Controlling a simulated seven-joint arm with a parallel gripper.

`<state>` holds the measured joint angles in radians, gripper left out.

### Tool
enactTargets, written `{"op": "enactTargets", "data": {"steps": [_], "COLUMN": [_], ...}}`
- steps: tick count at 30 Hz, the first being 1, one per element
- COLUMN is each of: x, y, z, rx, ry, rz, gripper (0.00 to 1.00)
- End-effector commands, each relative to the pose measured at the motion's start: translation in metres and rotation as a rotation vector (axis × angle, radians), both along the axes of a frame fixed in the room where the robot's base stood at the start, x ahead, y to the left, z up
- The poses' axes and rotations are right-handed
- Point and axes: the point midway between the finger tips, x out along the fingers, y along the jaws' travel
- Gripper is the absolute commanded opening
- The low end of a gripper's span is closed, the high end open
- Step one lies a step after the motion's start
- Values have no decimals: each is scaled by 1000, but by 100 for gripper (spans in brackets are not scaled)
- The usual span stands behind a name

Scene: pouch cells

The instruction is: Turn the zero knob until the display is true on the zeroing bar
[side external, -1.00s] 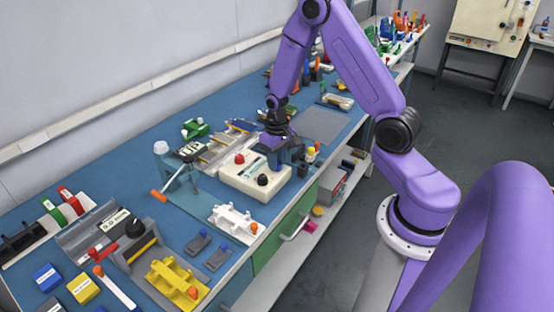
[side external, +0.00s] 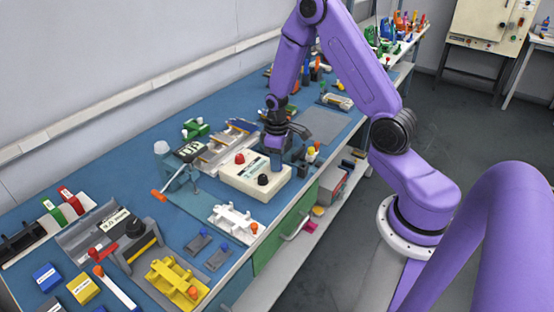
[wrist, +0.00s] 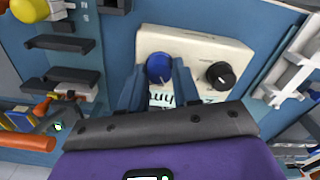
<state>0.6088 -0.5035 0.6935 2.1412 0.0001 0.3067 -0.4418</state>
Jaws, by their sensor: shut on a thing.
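A cream box (side external: 235,177) stands on the blue bench in the side view, with a red knob (side external: 240,158), a black knob (side external: 263,180) and a pale label or display (side external: 257,165) on top. My gripper (side external: 275,170) is over its right end. In the wrist view, my gripper (wrist: 160,78) has its fingers on either side of a blue knob (wrist: 158,67) on the cream box (wrist: 205,47), shut on it. The black knob (wrist: 220,75) is beside it. The label (wrist: 175,99) is partly hidden by the fingers, and its text is unreadable. I cannot make out which piece is the zeroing bar.
A teal fixture (side external: 183,178) with an orange-ended handle stands left of the box. A white bracket (side external: 232,218) lies in front. A grey mat (side external: 321,125) lies behind right.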

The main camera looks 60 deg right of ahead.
Motion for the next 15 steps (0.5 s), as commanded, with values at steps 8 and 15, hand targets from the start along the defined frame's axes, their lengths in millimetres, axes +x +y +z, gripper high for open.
{"op": "enactTargets", "data": {"steps": [8,15], "x": [0,-1], "y": [0,0], "z": [0,0], "rx": [1,1], "ry": [1,1], "rz": [248,417], "gripper": [1,1]}}
